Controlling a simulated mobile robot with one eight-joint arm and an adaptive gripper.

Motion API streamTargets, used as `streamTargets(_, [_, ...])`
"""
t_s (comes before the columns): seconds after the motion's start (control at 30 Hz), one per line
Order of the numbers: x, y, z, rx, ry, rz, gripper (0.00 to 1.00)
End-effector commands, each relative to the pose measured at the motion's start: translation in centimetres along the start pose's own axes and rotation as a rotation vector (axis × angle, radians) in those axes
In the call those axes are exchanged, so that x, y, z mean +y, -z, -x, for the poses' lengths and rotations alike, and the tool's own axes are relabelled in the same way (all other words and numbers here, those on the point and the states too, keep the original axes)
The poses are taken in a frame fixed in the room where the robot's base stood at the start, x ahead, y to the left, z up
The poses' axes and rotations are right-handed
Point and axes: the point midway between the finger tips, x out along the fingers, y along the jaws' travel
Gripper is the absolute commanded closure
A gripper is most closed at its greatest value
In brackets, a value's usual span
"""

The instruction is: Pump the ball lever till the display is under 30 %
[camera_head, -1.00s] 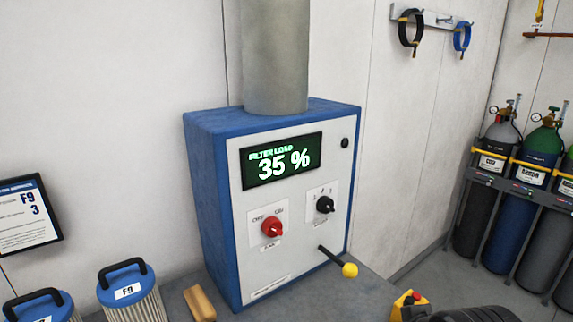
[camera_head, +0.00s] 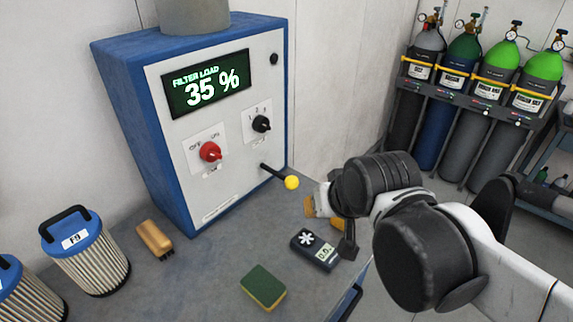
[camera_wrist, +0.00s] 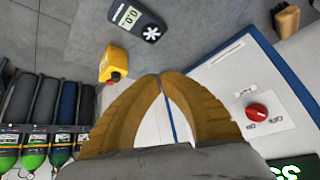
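The blue cabinet (camera_head: 130,110) with a white front stands on the bench. Its display (camera_head: 206,82) reads "FILTER LOAD 35 %". The ball lever (camera_head: 291,182), a black rod with a yellow ball, sticks out low at the front's right side. My gripper (camera_head: 310,206) is just right of the ball, apart from it in the picture, and mostly hidden by my arm. In the wrist view my gripper's tan fingers (camera_wrist: 160,78) meet at the tips with nothing seen between them. The ball does not show there; the fingers may hide it.
The front also carries a red knob (camera_head: 210,152) and a black knob (camera_head: 261,123). On the bench lie a meter (camera_head: 315,250), a sponge (camera_head: 263,287), a brush (camera_head: 154,239) and filter cartridges (camera_head: 88,255). A yellow box (camera_wrist: 113,64) sits near the meter. Gas cylinders (camera_head: 465,110) stand behind.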

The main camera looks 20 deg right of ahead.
Motion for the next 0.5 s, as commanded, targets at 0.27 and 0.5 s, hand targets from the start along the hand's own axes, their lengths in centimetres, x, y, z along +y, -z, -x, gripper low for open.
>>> streamTargets(0.27, [-1.2,8.2,-1.1,-0.001,0.030,-0.172,1.00])
streamTargets(0.5, [-1.8,13.9,-4.0,-0.005,0.055,-0.322,1.00])
